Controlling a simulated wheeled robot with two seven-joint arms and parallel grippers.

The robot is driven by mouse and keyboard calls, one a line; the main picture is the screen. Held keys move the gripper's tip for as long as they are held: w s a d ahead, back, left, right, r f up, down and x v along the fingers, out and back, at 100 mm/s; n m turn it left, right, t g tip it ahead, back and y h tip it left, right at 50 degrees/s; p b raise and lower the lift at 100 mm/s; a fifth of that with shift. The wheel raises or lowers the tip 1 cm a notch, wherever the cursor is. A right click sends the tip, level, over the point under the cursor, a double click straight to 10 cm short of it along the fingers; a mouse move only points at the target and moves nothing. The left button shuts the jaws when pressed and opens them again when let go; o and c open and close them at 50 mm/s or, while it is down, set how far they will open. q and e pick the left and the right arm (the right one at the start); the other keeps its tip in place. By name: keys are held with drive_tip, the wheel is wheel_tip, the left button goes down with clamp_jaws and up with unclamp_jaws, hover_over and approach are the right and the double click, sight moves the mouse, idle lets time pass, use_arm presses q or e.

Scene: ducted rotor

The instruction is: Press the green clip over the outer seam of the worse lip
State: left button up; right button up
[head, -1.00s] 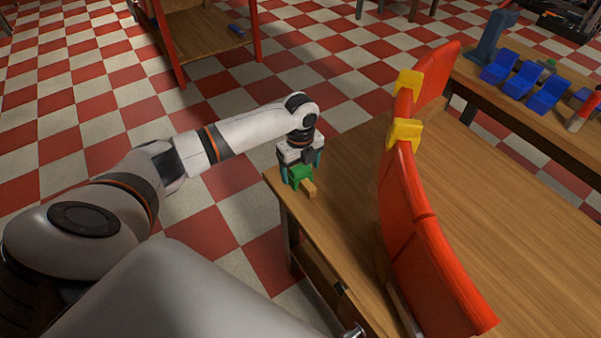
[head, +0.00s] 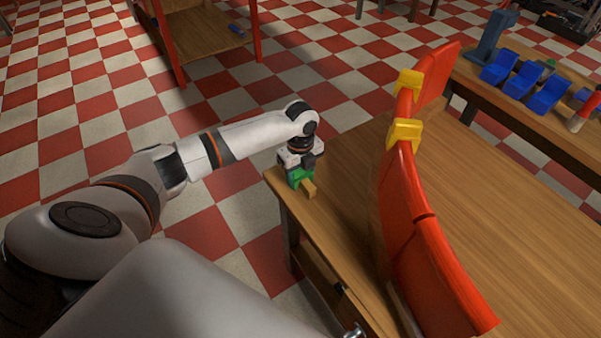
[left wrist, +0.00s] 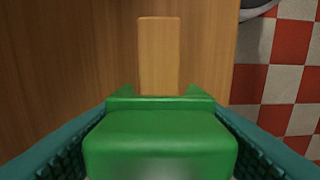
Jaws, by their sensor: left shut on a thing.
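The green clip (head: 299,176) is at the table's left corner, by a small wooden block (head: 310,189). My left gripper (head: 299,174) points down and is shut on the clip. In the left wrist view the clip (left wrist: 160,140) fills the space between the two teal fingers, with the wooden block (left wrist: 159,55) just beyond it. Whether the clip still touches the block or table is hard to tell. The red curved duct wall (head: 420,225) stands on the table to the right, with visible seams between its segments. My right gripper is not in view.
Two yellow clips (head: 404,133) sit on the duct's upper edge. The wooden table (head: 510,210) is clear right of the duct. A side table at the upper right holds blue bins (head: 548,94) and a red-handled tool (head: 584,110).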

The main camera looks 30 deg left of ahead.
use_arm(q)
wheel_tip(320, 180, up, 10)
drive_tip(key=shift+f+p, duration=0.15)
drive_tip(key=shift+p, duration=0.15)
drive_tip(key=shift+r+p, duration=0.5)
drive_tip(key=shift+r, duration=0.15)
wheel_tip(320, 180, up, 4)
drive_tip(key=p, duration=0.5)
drive_tip(key=shift+f, duration=0.1)
